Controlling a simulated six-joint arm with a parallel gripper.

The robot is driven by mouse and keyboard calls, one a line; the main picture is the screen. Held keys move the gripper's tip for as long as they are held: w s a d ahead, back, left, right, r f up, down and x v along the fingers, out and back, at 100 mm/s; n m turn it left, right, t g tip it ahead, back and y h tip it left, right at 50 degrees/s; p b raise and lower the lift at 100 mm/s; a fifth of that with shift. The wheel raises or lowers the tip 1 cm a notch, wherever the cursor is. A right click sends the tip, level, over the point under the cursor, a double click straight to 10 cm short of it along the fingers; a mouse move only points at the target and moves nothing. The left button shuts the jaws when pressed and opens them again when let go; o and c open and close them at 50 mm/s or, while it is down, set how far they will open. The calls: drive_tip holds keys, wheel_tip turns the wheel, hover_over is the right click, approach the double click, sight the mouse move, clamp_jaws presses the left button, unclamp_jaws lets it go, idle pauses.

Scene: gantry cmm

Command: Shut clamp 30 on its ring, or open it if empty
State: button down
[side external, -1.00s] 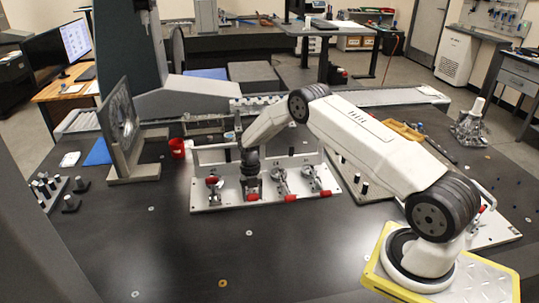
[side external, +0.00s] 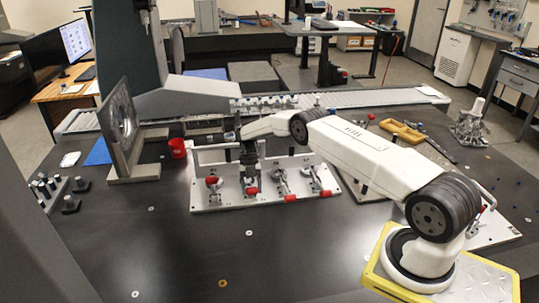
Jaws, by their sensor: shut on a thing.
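A pale fixture plate (side external: 230,202) carries a row of toggle clamps with red handle grips. My gripper (side external: 251,184) points down over the second clamp from the left and is shut on that clamp's red handle (side external: 252,191). My fingers and wrist hide most of this clamp and whatever ring it has. The leftmost clamp (side external: 213,183) shows red near its top. The third clamp (side external: 282,183) and the right clamp (side external: 312,180) have red grips lying low toward the front. The number labels are too small to read, so I cannot tell which is clamp 30.
A red cup (side external: 177,148) stands left of the plate behind it. A grey upright frame (side external: 120,120) and a rack of dark pegs (side external: 45,190) are further left. A yellow tray (side external: 402,132) lies at the right.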

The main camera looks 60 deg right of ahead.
drive_tip(key=shift+w+d+r, duration=0.15)
drive_tip(key=shift+r, duration=0.05)
idle(0.5)
drive_tip(key=shift+c, duration=0.2)
unclamp_jaws()
drive_tip(key=shift+w+d+r, duration=0.1)
drive_tip(key=shift+r, duration=0.05)
drive_tip(key=shift+v, duration=1.25)
wheel_tip(320, 180, up, 7)
idle(0.3)
